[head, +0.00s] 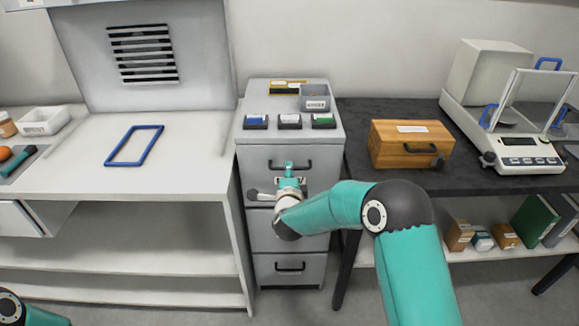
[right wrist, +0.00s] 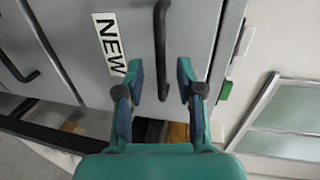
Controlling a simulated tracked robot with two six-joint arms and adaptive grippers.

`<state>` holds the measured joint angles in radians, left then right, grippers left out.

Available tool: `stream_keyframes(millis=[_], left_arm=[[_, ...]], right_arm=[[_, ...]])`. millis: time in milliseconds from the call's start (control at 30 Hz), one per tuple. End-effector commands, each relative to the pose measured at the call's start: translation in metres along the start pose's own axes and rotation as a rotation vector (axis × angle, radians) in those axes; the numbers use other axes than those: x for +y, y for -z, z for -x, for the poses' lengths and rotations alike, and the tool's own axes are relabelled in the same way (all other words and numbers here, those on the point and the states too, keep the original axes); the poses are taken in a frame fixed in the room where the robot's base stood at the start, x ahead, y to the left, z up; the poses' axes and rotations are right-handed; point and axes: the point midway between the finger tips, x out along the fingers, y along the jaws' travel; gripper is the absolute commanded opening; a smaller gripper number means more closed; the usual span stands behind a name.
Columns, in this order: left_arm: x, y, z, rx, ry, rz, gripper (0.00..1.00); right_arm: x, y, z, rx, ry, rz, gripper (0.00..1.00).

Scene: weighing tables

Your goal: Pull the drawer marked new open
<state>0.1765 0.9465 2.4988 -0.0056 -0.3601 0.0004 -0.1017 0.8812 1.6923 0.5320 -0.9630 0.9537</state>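The drawer marked NEW (right wrist: 190,45) is the top one of a grey drawer cabinet (head: 318,248) in the head view. It looks shut. Its black bar handle (head: 290,163) also shows in the right wrist view (right wrist: 160,40), beside the NEW label (right wrist: 109,43). My right gripper (head: 289,166) is in front of this drawer, at the handle. In the right wrist view the gripper (right wrist: 159,70) is open, with the handle's end between its fingers and a gap on each side. Whether the fingers reach around the bar in depth is unclear. My left gripper is out of view.
Below are a middle drawer, partly hidden by my right arm, and a bottom drawer (head: 289,275). Small trays and coloured label blocks stand on the cabinet. A wooden box (head: 411,145) and a balance (head: 520,150) are on the black table to the right. A white bench (head: 185,170) adjoins on the left.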

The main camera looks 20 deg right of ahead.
Motion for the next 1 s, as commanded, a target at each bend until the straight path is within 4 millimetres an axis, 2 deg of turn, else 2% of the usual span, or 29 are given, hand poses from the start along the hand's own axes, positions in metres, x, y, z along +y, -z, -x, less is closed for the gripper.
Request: stream_keyframes(millis=[100,300,667,800,900,1000], left_arm=[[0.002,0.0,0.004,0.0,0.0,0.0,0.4],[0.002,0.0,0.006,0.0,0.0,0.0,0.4],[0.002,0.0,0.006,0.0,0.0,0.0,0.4],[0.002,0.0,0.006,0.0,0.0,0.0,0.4],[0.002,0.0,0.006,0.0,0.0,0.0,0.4],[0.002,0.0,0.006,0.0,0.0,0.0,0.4]], right_arm=[[0.0,0.001,-0.018,0.002,-0.001,0.0,0.37],[0.0,0.001,-0.033,0.001,0.0,0.0,0.37],[0.001,0.001,-0.037,0.001,-0.001,0.001,0.37],[0.001,0.001,-0.036,0.001,-0.001,0.001,0.14],[0.001,0.001,-0.036,0.001,-0.001,0.0,0.0],[0.001,0.001,-0.036,0.001,-0.002,0.001,0.0]])
